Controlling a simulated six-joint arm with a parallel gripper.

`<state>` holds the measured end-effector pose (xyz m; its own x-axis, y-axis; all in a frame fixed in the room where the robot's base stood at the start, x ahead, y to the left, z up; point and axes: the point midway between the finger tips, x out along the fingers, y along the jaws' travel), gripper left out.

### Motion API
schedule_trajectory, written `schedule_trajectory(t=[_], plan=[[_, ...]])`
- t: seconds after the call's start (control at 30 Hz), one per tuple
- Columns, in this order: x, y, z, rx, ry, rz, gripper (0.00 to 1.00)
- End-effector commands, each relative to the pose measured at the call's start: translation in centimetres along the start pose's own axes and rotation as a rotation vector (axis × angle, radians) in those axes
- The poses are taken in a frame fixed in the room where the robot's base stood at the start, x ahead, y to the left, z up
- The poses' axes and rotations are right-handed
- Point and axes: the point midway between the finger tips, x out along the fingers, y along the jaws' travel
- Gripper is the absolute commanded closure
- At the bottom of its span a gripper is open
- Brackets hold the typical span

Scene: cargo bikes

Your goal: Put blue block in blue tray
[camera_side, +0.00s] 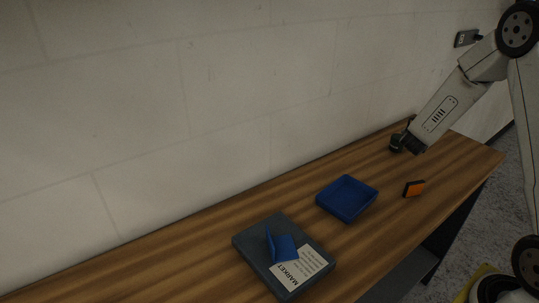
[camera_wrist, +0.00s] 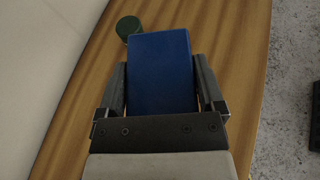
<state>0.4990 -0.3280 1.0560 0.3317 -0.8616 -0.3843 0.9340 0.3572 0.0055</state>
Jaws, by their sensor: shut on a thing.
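The blue block (camera_wrist: 160,92) fills the space between the two fingers of my gripper (camera_wrist: 160,64) in the wrist view. My gripper is shut on it. In the side view my gripper (camera_side: 411,143) is low over the far right part of the table, and the block cannot be made out there. The blue tray (camera_side: 347,198) sits on the table, to the left of and nearer than my gripper. It is shallow, square and looks empty.
A dark green round thing (camera_wrist: 128,27) stands just beyond the block. An orange block (camera_side: 414,188) lies right of the tray. A grey box labelled MARKET (camera_side: 250,244) with a blue angular piece (camera_side: 281,246) on it lies left. The wall borders the table's back.

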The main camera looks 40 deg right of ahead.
Motion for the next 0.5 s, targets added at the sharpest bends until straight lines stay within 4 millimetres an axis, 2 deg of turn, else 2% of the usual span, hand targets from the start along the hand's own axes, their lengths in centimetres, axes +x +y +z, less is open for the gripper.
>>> schedule_trajectory(t=[0.03,0.2,0.5], plan=[[-1.0,1.4,-0.4,-0.011,-0.001,0.028,0.78],[-4.3,5.2,-1.9,-0.043,0.0,0.106,0.78],[-10.8,10.8,-4.8,-0.101,0.001,0.242,0.78]])
